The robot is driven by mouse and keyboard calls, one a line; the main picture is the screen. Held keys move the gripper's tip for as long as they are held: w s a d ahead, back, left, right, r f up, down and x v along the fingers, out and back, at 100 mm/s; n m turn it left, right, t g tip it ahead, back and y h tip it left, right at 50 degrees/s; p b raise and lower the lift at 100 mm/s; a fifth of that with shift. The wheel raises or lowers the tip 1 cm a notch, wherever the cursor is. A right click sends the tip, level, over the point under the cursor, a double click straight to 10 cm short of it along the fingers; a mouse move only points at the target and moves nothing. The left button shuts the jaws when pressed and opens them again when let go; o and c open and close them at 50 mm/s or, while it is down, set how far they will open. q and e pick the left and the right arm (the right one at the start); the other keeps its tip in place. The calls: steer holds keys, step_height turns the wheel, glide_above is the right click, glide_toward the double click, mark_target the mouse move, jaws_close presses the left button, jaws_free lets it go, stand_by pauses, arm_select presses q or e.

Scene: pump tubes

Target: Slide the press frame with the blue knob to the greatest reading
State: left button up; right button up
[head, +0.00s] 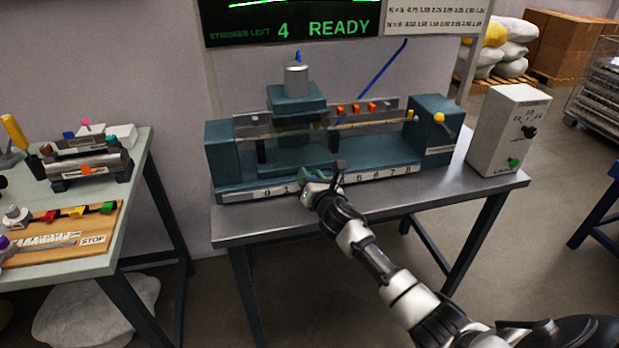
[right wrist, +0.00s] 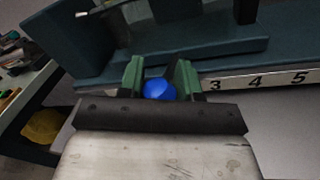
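The press frame (head: 296,98) is a teal block with a grey cylinder on top, standing over the left half of the teal pump bench. My right gripper (head: 322,180) is at the bench's front edge, over the number strip (head: 388,173), and covers some of its middle figures. In the right wrist view the blue knob (right wrist: 159,90) sits between the green fingers of this gripper (right wrist: 160,78) and fills the gap between them. The strip there (right wrist: 270,80) shows 3, 4 and 5 to the right of the gripper. The knob is hidden in the head view. My left gripper is out of view.
A white box with dials (head: 508,130) stands at the table's right end. A yellow-knobbed lever (head: 439,118) is on the bench's right block. A screen (head: 290,22) reads "4 READY". A second table (head: 136,190) stands at the left.

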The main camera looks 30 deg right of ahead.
jaws_close()
steer(key=d, duration=0.2)
steer(key=s+d, duration=0.1)
steer(key=d, duration=0.2)
steer(key=shift+s, duration=0.1)
steer(key=o, duration=0.7)
jaws_free()
steer(key=shift+d, duration=0.1)
steer(key=shift+c, duration=0.2)
steer(key=shift+s, duration=0.1)
steer(key=s, duration=1)
steer(key=shift+s+a, duration=0.3)
steer(key=shift+a, duration=0.1)
